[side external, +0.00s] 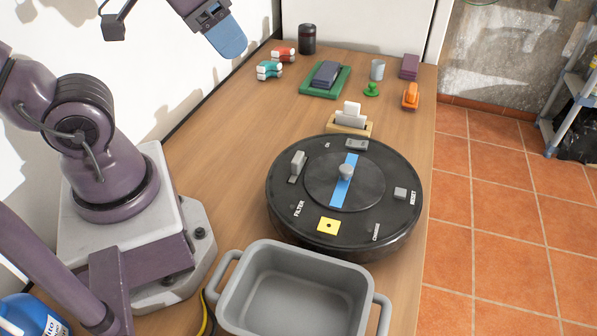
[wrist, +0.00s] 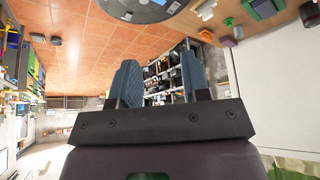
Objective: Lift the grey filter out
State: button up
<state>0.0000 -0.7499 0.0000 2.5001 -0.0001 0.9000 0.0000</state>
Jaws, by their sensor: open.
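A black round device (side external: 388,230) with printed labels lies on the table in the side view; part of it shows at the top of the wrist view (wrist: 135,12). An upright grey piece (side external: 298,161) stands on its left side, above the word FILTER; I take it as the grey filter. A blue strip with a grey knob (side external: 346,170) crosses the device's middle. My gripper (wrist: 161,83) is open and empty, its blue fingers apart. In the side view a blue finger (side external: 226,36) shows high at the top, well away from the device.
A grey open bin (side external: 300,285) stands just in front of the device. A beige holder with a pale piece (side external: 349,118) is right behind it. Small coloured blocks, a cup (side external: 377,69) and a dark canister (side external: 307,39) stand farther back. The table left of the device is clear.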

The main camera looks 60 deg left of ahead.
jog(key=shift+o, duration=0.4)
jog(key=m+g, duration=0.6)
jog(key=m, duration=2.1)
send_over(297, 158)
jog(key=f, duration=2.1)
jog(key=shift+s+a+f, duration=0.2)
jog(key=shift+f, duration=0.05)
jog(key=shift+w+d+f, duration=0.1)
jog(key=shift+f, duration=1.3)
jog(key=shift+w+d+f, duration=0.1)
jog(key=shift+f, duration=1.25)
